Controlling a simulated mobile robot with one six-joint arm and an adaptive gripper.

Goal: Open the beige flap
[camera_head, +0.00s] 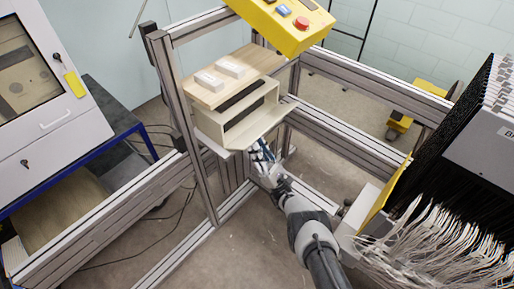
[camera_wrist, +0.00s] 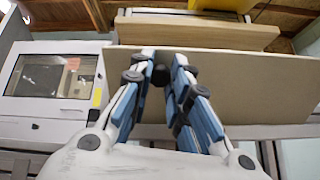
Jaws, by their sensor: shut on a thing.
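The beige flap (camera_head: 262,125) is on the front of a beige box (camera_head: 208,122) in the metal frame. In the head view it leans outward from the box's lower edge, and the slotted inside shows above it. In the wrist view the flap (camera_wrist: 235,85) is a broad panel across the middle. My gripper (camera_head: 262,153) is at the flap's front side, below its outer edge. In the wrist view my gripper (camera_wrist: 163,58) has its blue-sided fingers close together against the flap. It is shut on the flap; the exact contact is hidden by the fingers.
A wooden board with two pale blocks (camera_head: 219,77) lies on the box. A yellow control box (camera_head: 285,22) with a red button hangs above. Metal rails (camera_head: 355,130) surround the space. A mass of pale threads (camera_head: 430,240) is at the right, near my arm.

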